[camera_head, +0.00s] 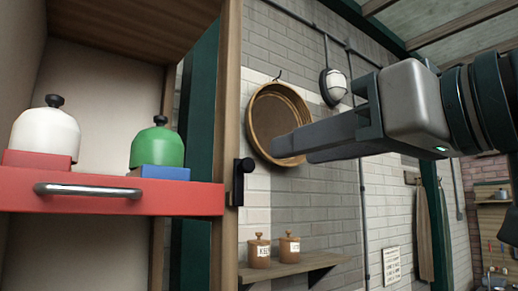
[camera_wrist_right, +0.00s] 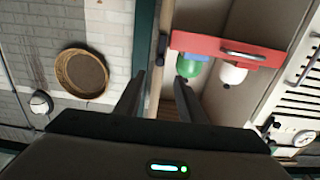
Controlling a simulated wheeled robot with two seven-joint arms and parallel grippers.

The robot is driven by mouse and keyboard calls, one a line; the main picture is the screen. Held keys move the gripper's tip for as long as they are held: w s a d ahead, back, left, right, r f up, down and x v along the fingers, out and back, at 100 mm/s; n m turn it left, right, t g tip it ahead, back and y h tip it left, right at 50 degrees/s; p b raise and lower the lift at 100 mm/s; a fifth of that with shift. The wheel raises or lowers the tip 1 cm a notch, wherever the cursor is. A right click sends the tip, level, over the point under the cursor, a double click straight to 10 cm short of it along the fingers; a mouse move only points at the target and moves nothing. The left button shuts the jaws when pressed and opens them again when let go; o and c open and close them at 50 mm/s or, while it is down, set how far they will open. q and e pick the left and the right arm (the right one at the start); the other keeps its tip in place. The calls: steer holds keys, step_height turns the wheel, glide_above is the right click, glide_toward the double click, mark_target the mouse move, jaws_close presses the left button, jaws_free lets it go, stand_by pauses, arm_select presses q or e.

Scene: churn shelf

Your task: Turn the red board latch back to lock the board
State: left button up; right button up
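The red board (camera_head: 110,192) is a shelf front with a metal bar handle (camera_head: 88,190). It also shows in the right wrist view (camera_wrist_right: 215,45). A small black latch (camera_head: 240,180) sits on the wooden post at the board's right end. In the wrist view the latch (camera_wrist_right: 162,48) lies beyond the fingertips. My right gripper (camera_head: 292,148) points left, to the right of the latch in the head view, and touches nothing. Its two fingers (camera_wrist_right: 161,78) stand apart and empty in the wrist view. My left gripper is not in view.
A white bell-shaped object (camera_head: 45,135) and a green one (camera_head: 157,148) stand on red and blue blocks at the board. A round pan (camera_head: 277,110) hangs on the brick wall behind my gripper. A small shelf (camera_head: 300,267) holds two brown jars.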

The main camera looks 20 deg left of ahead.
mark_target(249, 164)
steer(key=p+x, duration=0.3)
steer(key=x, duration=0.5)
steer(key=shift+w+a, duration=0.25)
steer(key=shift+w+a+p, duration=0.35)
steer(key=shift+w+a, duration=0.05)
steer(key=shift+a, duration=0.2)
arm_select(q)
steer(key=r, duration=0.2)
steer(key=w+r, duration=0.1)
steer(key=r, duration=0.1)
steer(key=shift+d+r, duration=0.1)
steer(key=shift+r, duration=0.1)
arm_select(e)
jaws_close()
